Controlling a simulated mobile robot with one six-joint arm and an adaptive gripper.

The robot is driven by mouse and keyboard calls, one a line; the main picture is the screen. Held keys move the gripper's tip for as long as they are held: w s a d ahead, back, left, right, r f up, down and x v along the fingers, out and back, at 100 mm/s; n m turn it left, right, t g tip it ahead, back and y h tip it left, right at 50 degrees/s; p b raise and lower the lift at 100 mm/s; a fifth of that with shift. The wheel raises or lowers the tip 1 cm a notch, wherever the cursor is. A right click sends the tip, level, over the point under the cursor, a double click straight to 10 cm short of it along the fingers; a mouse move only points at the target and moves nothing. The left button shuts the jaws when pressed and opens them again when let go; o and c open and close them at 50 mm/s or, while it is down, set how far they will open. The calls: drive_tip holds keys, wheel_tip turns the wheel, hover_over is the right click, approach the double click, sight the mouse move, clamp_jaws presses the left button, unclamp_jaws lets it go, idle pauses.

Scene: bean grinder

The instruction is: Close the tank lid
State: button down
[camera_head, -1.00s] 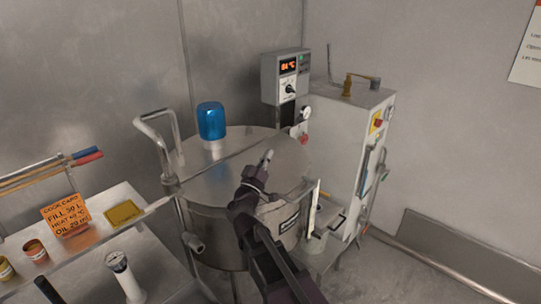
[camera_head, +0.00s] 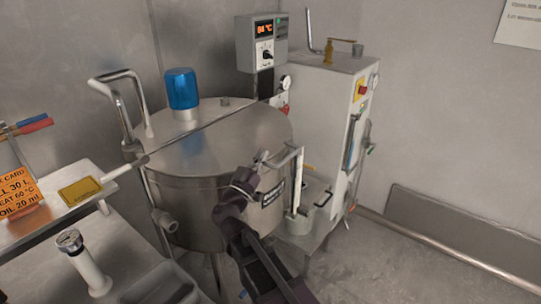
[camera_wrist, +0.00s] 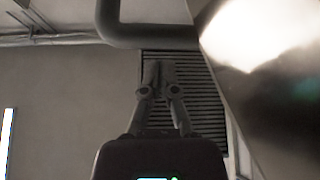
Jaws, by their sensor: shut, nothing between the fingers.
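The steel tank (camera_head: 195,210) stands left of centre in the head view. Its lid (camera_head: 235,132) lies flat across the front half of the top, and I see no gap at the rim. A straight seam parts it from the back half. My gripper (camera_head: 264,156) is at the tank's front right rim, beside a pale bent bar (camera_head: 285,156). I cannot tell whether it touches either. In the wrist view my gripper (camera_wrist: 158,66) has its fingertips together with nothing between them. A shiny metal surface (camera_wrist: 265,50) fills the upper right there.
A blue-capped part (camera_head: 182,90) stands on the back half of the tank top. A control box (camera_head: 262,42) and a white cabinet (camera_head: 322,110) stand behind right. A bench (camera_head: 110,242) is at left. Floor is free at the lower right.

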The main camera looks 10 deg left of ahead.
drive_tip(key=f, duration=0.1)
drive_tip(key=f+b, duration=0.2)
drive_tip(key=shift+s+a+f, duration=0.1)
drive_tip(key=shift+s+f, duration=0.05)
drive_tip(key=shift+s, duration=0.1)
idle(0.4)
drive_tip(key=shift+r+p, duration=1.95)
drive_tip(key=shift+r, duration=0.25)
drive_tip(key=b+v, duration=0.5)
drive_tip(key=v, duration=0.6)
drive_tip(key=shift+a, duration=0.3)
drive_tip(key=shift+w, duration=0.15)
